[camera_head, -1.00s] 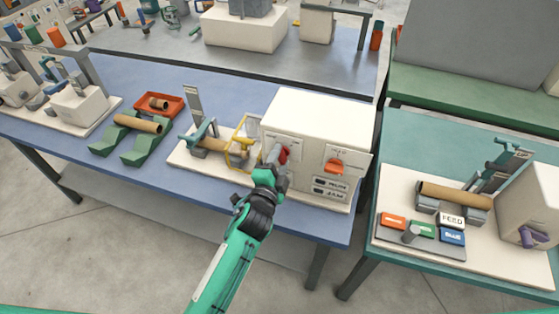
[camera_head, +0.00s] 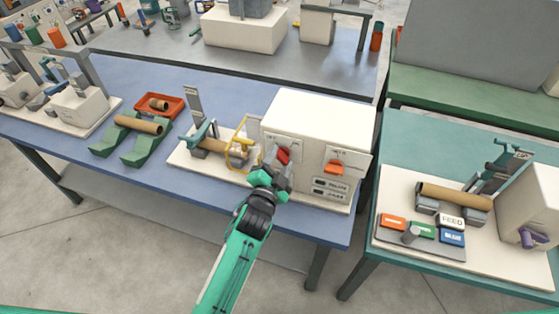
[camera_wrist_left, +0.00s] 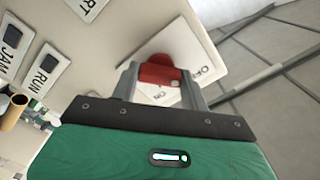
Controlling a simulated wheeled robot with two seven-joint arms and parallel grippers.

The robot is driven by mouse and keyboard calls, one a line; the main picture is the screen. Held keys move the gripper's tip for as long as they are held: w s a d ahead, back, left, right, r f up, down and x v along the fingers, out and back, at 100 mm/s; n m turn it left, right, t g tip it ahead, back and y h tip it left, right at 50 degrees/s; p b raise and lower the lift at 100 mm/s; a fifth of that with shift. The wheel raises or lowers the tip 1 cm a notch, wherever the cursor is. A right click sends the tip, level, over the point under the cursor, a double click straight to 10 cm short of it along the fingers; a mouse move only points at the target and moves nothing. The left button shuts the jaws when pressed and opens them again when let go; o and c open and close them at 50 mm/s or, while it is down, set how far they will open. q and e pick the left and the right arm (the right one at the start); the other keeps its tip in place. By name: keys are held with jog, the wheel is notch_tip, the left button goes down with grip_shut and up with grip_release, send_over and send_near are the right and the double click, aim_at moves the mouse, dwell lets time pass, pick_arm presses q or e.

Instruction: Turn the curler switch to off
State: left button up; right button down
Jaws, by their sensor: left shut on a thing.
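The curler machine is a cream box (camera_head: 325,115) on the blue table. Its red switch (camera_head: 283,156) is on the front panel, at the left. The switch also shows in the left wrist view (camera_wrist_left: 158,72), in front of a white plate marked "OFF" (camera_wrist_left: 202,73). My left gripper (camera_head: 279,163) is at the panel, with its fingers on either side of the red switch. In the left wrist view the left gripper (camera_wrist_left: 160,85) is shut on the switch. The fingers hide part of the switch and its plate. My right gripper is not in view.
An orange knob (camera_head: 334,167) is on the panel's right, above two small labelled plates. A yellow guard (camera_head: 240,145) and a cardboard tube on a spindle stand left of the box. A green cradle (camera_head: 140,145) holds another tube. A teal table (camera_head: 400,140) is at right.

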pick_arm(q)
jog(key=o, duration=1)
jog(key=b+v, duration=0.3)
jog(key=v, duration=1.1)
jog(key=shift+b, duration=0.35)
